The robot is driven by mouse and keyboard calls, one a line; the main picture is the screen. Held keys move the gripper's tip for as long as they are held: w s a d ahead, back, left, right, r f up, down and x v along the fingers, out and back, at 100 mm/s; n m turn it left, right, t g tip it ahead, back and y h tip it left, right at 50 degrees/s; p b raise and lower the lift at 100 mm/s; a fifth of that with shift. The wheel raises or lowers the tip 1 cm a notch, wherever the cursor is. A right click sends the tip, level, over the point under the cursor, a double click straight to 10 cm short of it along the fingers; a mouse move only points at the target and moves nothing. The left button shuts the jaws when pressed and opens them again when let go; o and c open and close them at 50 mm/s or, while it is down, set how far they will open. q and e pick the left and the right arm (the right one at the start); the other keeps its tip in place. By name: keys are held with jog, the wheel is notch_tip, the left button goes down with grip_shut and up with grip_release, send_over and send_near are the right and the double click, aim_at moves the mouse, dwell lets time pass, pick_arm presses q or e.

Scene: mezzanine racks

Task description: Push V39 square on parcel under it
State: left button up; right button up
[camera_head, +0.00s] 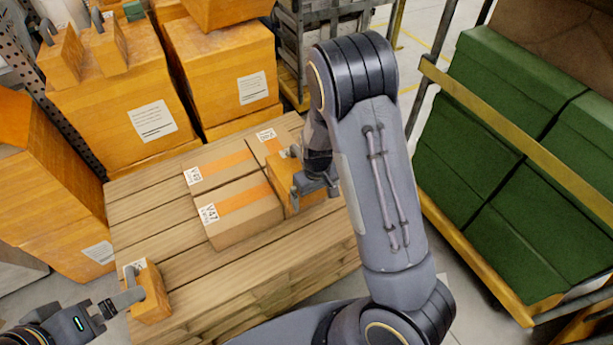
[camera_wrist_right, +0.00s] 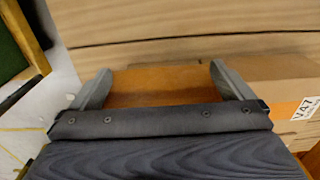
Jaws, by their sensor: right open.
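An orange box (camera_head: 287,183) sits at the right of the carton group on the wooden pallet. My right gripper (camera_head: 312,184) is at its right side, partly covering it. In the right wrist view the open fingers (camera_wrist_right: 160,88) flank an orange surface (camera_wrist_right: 160,84); contact is unclear. The carton labelled V47 (camera_head: 243,213) is left of the orange box and shows in the right wrist view (camera_wrist_right: 280,85). I cannot read V39 on any label. My left gripper (camera_head: 128,296) is at a small orange box (camera_head: 151,299) at the pallet's front left; its grip is unclear.
The pallet (camera_head: 160,225) has bare planks left and in front of the cartons. Two more brown cartons (camera_head: 218,165) (camera_head: 268,140) lie behind V47. Orange boxes (camera_head: 130,105) stack behind and left. A rack with green boxes (camera_head: 510,130) and a yellow rail stands right.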

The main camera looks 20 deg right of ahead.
jog(key=shift+w, duration=0.45)
jog(key=shift+w+a, duration=0.1)
jog(key=shift+w, duration=1.2)
dwell(0.8)
jog(key=s, duration=0.3)
dwell(0.4)
notch_tip(320, 180, up, 13)
jog(key=p, duration=1.1)
